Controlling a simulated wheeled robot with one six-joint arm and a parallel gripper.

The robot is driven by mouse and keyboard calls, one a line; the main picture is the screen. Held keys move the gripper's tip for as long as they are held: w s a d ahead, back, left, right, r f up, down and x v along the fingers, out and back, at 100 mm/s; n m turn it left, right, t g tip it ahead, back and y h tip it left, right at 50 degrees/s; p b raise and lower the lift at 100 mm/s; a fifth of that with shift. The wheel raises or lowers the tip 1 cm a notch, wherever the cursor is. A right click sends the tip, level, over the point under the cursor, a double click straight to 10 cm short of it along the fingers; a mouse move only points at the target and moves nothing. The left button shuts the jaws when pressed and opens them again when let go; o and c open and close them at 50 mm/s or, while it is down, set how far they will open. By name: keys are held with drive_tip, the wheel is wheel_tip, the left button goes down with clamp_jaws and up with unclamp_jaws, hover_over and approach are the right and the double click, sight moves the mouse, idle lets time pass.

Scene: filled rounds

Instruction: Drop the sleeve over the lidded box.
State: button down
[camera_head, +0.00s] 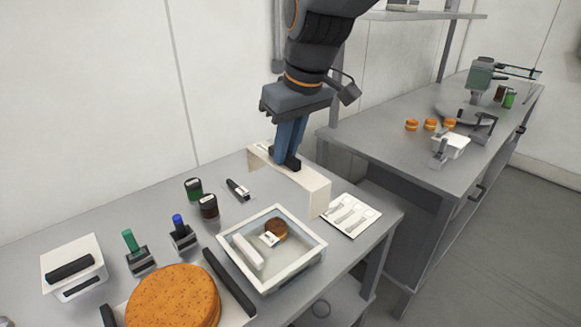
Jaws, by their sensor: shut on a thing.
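My gripper (287,163) points down and is shut on the cream sleeve (313,187). The sleeve is a long band with a flat side and a short end turned down at the near right. It is over the back right part of the near table; whether it touches the tabletop I cannot tell. A white-rimmed square box (240,266) stands in front of the sleeve and apart from it. A brown round and a pale bar show inside its rim; I cannot make out whether a clear lid covers them. The fingers hide part of the sleeve.
A large orange-brown round (173,297) lies at the front between dark bars. Green and dark jars (208,206), a small black tool (238,189), stamps (182,235) and a white block with a black handle (73,268) stand left. A white card (352,215) lies right.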

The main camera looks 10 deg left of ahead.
wheel_tip(320, 180, down, 8)
drive_tip(key=w+b, duration=0.2)
drive_tip(key=b, duration=0.4)
drive_tip(key=shift+w+r+b, duration=0.2)
drive_tip(key=shift+w+b, duration=0.1)
drive_tip(key=shift+b, duration=0.1)
drive_tip(key=p, duration=0.5)
drive_tip(key=shift+s+a+r+p, duration=0.1)
drive_tip(key=shift+r+p, duration=0.2)
drive_tip(key=shift+p, duration=0.1)
drive_tip(key=p, duration=0.3)
drive_tip(key=shift+f, duration=0.1)
drive_tip(key=shift+f+p, duration=0.2)
drive_tip(key=shift+p, duration=0.6)
drive_tip(key=shift+f+b, duration=4.95)
drive_tip(key=shift+f, duration=2)
drive_tip(key=shift+f, duration=0.25)
